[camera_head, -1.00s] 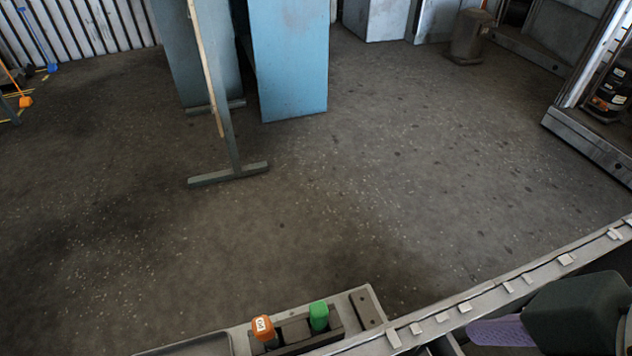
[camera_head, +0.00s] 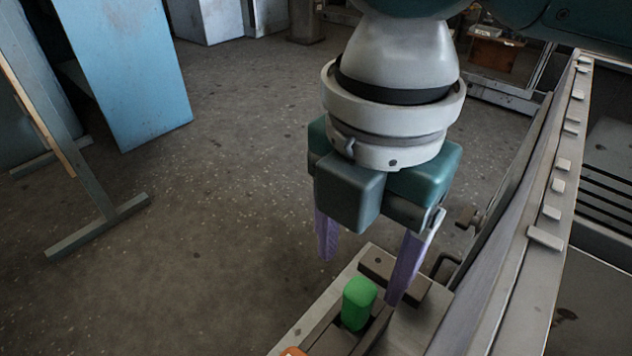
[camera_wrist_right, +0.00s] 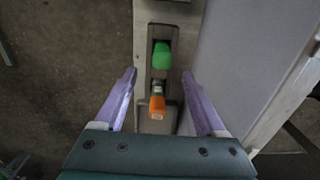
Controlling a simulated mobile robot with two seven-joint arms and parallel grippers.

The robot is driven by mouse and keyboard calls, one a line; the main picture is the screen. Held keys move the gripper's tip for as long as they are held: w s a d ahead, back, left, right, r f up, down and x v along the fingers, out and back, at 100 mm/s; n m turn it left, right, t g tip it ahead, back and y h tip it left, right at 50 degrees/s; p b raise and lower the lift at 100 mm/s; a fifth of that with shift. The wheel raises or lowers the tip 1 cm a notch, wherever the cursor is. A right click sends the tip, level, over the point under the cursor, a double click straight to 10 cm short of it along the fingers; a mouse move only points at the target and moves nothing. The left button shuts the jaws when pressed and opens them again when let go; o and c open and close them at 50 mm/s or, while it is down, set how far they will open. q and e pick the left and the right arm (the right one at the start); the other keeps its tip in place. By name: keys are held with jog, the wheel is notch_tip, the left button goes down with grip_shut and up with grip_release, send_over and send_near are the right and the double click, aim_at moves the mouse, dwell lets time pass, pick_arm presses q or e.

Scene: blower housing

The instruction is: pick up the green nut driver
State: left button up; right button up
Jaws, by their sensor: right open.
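The green nut driver (camera_head: 358,303) stands in a dark slotted holder (camera_head: 338,340) on a light metal ledge, with its green handle up. It also shows in the right wrist view (camera_wrist_right: 161,55), ahead of the fingertips. My right gripper (camera_head: 362,275) is open and empty, with its purple fingers pointing down above and just behind the green handle in the head view. In the right wrist view an orange-handled tool (camera_wrist_right: 157,103) lies between the open fingers (camera_wrist_right: 160,80), nearer than the green one. My left gripper is not in view.
A grey metal rail with pale tabs (camera_head: 552,212) runs along the right, close to my right gripper. A blue panel (camera_head: 125,70) and a stand (camera_head: 100,222) are on the floor at the left. Floor space (camera_head: 240,200) left of the gripper is clear.

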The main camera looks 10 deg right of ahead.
aim_at(361, 289)
notch_tip(361, 289, down, 2)
jog(key=shift+f+b, duration=0.25)
jog(key=shift+b, duration=0.05)
jog(key=f, duration=0.1)
jog(key=f+b, duration=0.1)
jog(key=f, duration=0.1)
jog(key=f+b, duration=0.1)
jog(key=f, duration=0.1)
jog(key=shift+d, duration=0.35)
jog(key=shift+r, duration=0.1)
jog(key=shift+c, duration=0.6)
grip_shut()
